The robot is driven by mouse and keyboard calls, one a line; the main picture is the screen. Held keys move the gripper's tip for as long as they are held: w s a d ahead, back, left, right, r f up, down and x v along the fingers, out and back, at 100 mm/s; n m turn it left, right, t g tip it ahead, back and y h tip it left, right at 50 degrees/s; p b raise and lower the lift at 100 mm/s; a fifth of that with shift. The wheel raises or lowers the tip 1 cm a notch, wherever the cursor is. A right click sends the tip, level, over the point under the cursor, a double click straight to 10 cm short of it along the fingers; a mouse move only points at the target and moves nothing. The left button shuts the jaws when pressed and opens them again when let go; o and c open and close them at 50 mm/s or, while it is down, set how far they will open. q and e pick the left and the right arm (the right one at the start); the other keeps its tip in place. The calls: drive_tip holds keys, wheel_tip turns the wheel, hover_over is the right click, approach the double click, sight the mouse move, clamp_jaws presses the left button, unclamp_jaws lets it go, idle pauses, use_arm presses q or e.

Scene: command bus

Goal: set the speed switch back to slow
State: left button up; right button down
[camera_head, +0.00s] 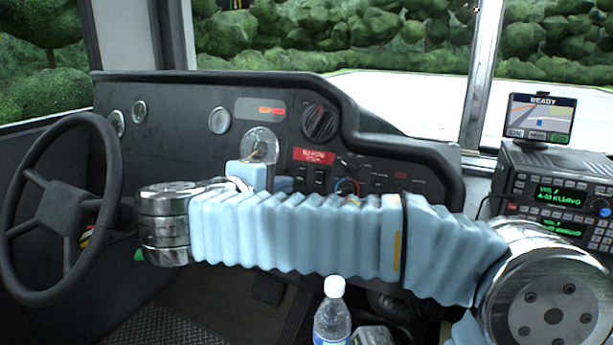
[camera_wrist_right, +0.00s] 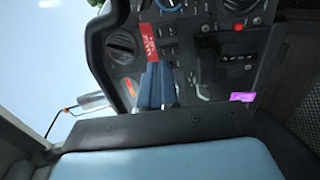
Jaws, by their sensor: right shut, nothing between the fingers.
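My right arm crosses the head view from the right, and its light blue sleeve covers the lower dashboard. My right gripper (camera_head: 285,184) shows partly behind it, close to the panel. In the right wrist view its dark blue fingers (camera_wrist_right: 157,66) are shut and empty, beside the end of the red label (camera_wrist_right: 148,42). Small black rocker switches (camera_head: 312,179) sit under the red label (camera_head: 314,156); they also show in the right wrist view (camera_wrist_right: 168,48). I cannot tell which control is the speed switch, its setting, or whether the fingers touch anything. My left gripper is out of view.
A large rotary knob (camera_head: 320,122) sits above the label, and a knob with a coloured ring (camera_head: 346,187) to its lower right. A steering wheel (camera_head: 62,208) is at left. A bottle (camera_head: 332,318) stands below my arm. A radio (camera_head: 556,197) stands at right.

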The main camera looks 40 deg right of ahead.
sight(321, 171)
drive_tip(key=shift+f, duration=0.1)
drive_tip(key=x, duration=1.4)
drive_tip(key=shift+w+d+r+y+p, duration=0.15)
drive_tip(key=shift+d+r+y+p, duration=0.2)
drive_tip(key=shift+p, duration=0.7)
drive_tip(key=shift+f+g+y+b, duration=0.15)
drive_tip(key=shift+g+y+b, duration=0.1)
drive_tip(key=shift+g+b, duration=0.1)
drive_tip(key=shift+w+d+r+p, duration=0.1)
drive_tip(key=shift+d+r+p, duration=0.1)
drive_tip(key=shift+r+p, duration=0.5)
drive_tip(key=shift+r, duration=0.1)
